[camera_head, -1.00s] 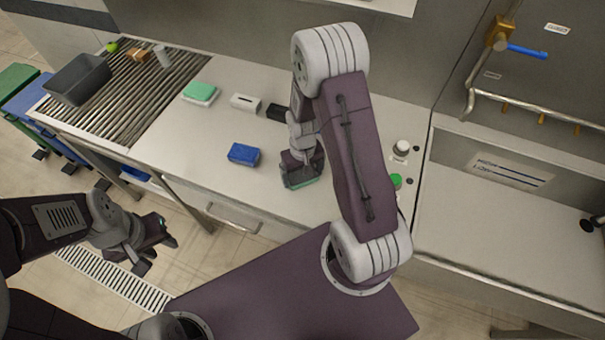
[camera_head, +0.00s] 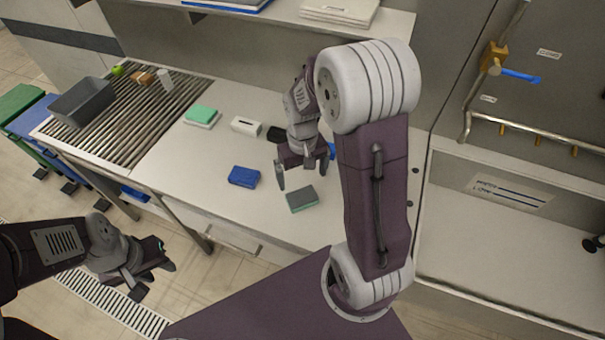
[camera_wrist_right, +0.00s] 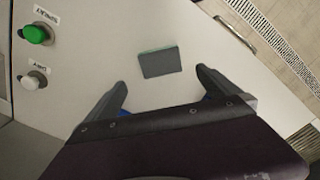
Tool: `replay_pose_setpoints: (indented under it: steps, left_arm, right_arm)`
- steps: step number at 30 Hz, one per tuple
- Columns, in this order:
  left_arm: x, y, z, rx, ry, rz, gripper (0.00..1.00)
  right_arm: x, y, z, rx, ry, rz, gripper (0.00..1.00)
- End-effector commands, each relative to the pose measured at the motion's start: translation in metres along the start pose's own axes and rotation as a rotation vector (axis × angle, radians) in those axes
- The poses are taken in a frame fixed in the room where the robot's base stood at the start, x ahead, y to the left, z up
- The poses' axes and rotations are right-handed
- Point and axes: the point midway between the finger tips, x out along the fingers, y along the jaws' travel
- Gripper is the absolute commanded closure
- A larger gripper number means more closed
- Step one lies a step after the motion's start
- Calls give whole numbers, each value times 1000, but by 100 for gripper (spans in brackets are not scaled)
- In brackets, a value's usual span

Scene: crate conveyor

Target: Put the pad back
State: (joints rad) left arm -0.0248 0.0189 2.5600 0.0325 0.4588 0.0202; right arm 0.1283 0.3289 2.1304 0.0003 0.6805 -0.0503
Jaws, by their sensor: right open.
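A grey pad with a green edge (camera_head: 302,199) lies flat on the pale counter (camera_head: 215,205), near its front edge. In the right wrist view the pad (camera_wrist_right: 160,62) lies just beyond the fingertips, apart from them. My right gripper (camera_head: 301,173) is open and empty, above and behind the pad. Its two fingers (camera_wrist_right: 161,79) are spread wide in the wrist view. My left gripper (camera_head: 152,275) hangs at the lower left, off the counter; its jaws are too unclear to judge.
A blue block (camera_head: 243,177), a white box with a slot (camera_head: 246,125) and a green-topped sponge (camera_head: 202,115) lie left of the pad. A dark item and something blue are partly hidden behind my right gripper. A grey bin (camera_head: 84,103) stands on the rollers (camera_head: 130,125).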

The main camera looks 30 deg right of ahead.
Motion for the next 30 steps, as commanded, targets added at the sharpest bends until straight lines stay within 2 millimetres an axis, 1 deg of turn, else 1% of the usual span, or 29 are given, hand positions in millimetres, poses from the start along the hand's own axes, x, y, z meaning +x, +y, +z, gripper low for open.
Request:
replay_pose_setpoints:
  steps: [3,4,5,9,12,13,15,30]
  left_arm:
    - [0,0,0,0,0,0,64]
    - [0,0,0,0,0,0,64]
    - [0,0,0,0,0,0,64]
    - [0,0,0,0,0,0,64]
    - [0,0,0,0,0,0,64]
    - [0,0,0,0,0,0,64]
    - [0,0,0,0,0,0,64]
    - [0,0,0,0,0,0,64]
  right_arm:
    - [-2,-1,1,-1,1,0,0]
    - [-3,-3,4,-4,4,-1,0]
    - [-4,-7,10,-10,11,-2,0]
    - [-8,-33,57,-43,69,-14,0]
    - [-7,-41,79,-55,96,-21,0]
    - [-7,-42,82,-56,100,-22,0]
    - [-6,-43,85,-56,103,-23,0]
    - [-6,-42,84,-54,101,-22,0]
